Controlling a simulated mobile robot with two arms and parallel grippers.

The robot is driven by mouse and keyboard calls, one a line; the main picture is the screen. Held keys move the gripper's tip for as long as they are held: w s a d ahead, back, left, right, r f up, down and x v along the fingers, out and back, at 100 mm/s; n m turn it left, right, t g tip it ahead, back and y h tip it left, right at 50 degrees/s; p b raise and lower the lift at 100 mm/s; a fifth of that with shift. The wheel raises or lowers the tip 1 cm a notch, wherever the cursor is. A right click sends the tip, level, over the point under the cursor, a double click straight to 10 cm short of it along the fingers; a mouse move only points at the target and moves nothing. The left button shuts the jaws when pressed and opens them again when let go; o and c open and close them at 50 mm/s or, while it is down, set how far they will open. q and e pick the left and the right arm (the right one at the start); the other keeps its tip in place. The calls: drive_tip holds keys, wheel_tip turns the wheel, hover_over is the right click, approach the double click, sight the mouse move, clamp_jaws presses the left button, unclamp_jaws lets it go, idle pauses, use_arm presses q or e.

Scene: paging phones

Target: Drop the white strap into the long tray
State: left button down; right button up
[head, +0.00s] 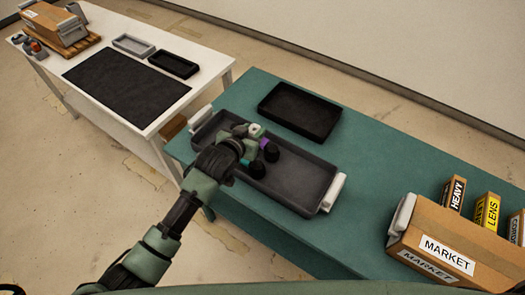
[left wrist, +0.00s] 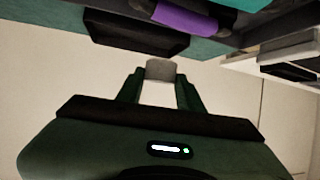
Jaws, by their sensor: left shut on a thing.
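The long tray (head: 297,192) is dark grey with white end handles and lies on the teal table. My left gripper (head: 250,133) is above its left part, with a small white piece, seemingly the white strap (head: 255,129), at the fingertips. In the left wrist view my left gripper (left wrist: 160,85) is shut on this pale piece (left wrist: 160,69), which looks grey there. Much of the strap is hidden by the fingers in the head view. My right gripper is in neither view.
A purple item (head: 271,151) and black pieces (head: 257,169) are beside the gripper, over the tray area. An empty black tray (head: 300,111) lies behind. A MARKET carton (head: 450,235) stands right. The white table (head: 205,83) carries a dark mat (head: 126,84).

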use_arm(q)
drive_tip(key=shift+s+d+f, duration=0.2)
drive_tip(key=shift+d+f, duration=0.05)
drive_tip(key=shift+f, duration=0.1)
drive_tip(key=shift+f+b, duration=0.3)
drive_tip(key=shift+b, duration=0.1)
drive_tip(key=f+b, duration=0.1)
drive_tip(key=b, duration=0.1)
drive_tip(key=f+b, duration=0.3)
drive_tip(key=f, duration=0.1)
drive_tip(key=shift+w+a+f+b, duration=0.1)
drive_tip(key=shift+w+f+b, duration=0.15)
drive_tip(key=shift+b, duration=0.15)
drive_tip(key=shift+r, duration=0.1)
drive_tip(key=c, duration=0.8)
unclamp_jaws()
drive_tip(key=shift+c, duration=0.2)
